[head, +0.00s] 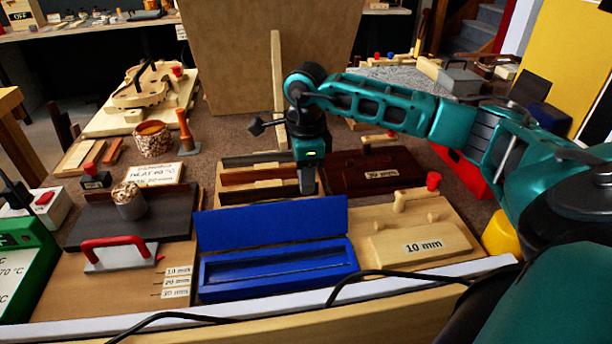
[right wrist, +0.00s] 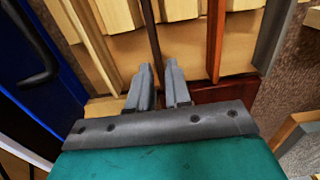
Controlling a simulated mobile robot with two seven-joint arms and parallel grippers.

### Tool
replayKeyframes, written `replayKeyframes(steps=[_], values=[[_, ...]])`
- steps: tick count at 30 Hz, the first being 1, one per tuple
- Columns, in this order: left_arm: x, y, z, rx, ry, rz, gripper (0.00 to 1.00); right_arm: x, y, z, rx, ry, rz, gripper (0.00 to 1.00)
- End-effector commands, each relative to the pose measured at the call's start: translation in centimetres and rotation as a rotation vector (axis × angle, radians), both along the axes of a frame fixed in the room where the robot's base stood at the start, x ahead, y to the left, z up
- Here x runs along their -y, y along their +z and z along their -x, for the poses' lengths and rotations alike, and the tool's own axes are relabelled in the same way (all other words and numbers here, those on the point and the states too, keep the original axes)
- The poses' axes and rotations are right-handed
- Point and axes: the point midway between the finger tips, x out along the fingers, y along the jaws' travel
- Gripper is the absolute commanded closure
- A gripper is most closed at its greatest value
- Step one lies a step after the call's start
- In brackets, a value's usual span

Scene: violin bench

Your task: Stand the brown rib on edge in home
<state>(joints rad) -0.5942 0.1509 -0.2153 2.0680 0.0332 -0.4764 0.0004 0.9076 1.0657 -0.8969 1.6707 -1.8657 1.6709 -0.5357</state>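My right gripper (head: 306,180) points down over the near right part of a wooden rib rack (head: 222,197) in the head view. In the right wrist view its two fingers (right wrist: 160,72) stand a narrow gap apart. A thin brown rib (right wrist: 152,35) runs on edge into that gap, between the fingertips. I cannot tell whether both fingers press on it. A reddish-brown strip (right wrist: 215,40) stands to its right, with light wooden strips (right wrist: 95,35) to its left. The rib's lower edge and near end are partly hidden by the fingers. My left gripper is not in view.
An open blue case (head: 275,270) lies in front of the rack. A dark red board (head: 375,172) and a pale 10 mm block (head: 420,245) lie to the right. A dark plate (head: 130,220) with a cup is at left. A tall light strip (head: 277,80) rises behind.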

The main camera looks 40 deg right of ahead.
Motion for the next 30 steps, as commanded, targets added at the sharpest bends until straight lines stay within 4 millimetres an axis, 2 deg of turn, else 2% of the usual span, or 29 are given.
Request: replayKeyframes(steps=[1, 5, 14, 17, 30], values=[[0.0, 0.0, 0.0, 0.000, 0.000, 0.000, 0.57, 0.0, 0.0, 0.0, 0.000, 0.000, 0.000, 0.77], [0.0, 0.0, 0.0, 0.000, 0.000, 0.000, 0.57, 0.0, 0.0, 0.0, 0.000, 0.000, 0.000, 0.65], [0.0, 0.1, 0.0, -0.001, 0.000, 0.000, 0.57, 0.0, 0.4, 0.0, 0.001, 0.000, 0.000, 0.65], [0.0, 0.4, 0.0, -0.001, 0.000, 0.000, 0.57, 0.0, 1.7, -0.1, 0.004, 0.000, 0.000, 0.65], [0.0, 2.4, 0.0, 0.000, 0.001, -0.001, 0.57, 0.0, 10.8, 0.0, 0.003, 0.001, -0.001, 0.65]])
